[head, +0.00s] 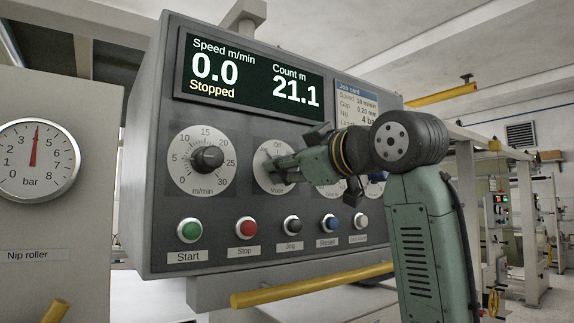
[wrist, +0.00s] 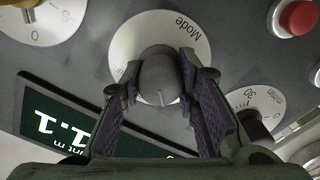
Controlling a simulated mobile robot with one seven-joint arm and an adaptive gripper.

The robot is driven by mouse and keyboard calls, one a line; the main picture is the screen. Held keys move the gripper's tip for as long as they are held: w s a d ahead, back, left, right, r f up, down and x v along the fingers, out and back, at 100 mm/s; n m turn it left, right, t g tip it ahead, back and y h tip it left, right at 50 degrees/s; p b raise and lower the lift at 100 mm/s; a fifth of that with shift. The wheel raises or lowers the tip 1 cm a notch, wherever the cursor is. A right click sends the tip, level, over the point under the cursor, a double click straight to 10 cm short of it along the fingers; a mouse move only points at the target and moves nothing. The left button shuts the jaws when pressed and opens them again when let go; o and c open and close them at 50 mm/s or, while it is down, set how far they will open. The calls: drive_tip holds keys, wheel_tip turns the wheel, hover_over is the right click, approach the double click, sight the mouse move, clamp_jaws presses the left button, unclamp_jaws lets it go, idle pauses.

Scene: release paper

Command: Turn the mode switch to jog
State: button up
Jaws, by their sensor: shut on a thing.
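The mode switch is a dark round knob (wrist: 158,80) on a white dial (wrist: 128,47) marked "Mode". In the head view the dial (head: 262,176) shows "Off" at its top, and the knob is mostly hidden by my gripper (head: 275,170). My gripper (wrist: 160,92) has one finger on each side of the knob and is shut on it. A light pointer line shows on the knob in the wrist view. The jog mark on the dial cannot be made out.
The speed dial (head: 207,158) is left of the mode switch. Buttons, including Start (head: 190,230), Stop (head: 246,229) and Jog (head: 292,225), run below. The display (head: 250,78) reads 0.0, "Stopped" and 21.1. A yellow bar (head: 310,286) crosses under the panel.

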drive_tip(key=o, duration=1.2)
drive_tip(key=shift+c, duration=0.2)
drive_tip(key=v, duration=1.2)
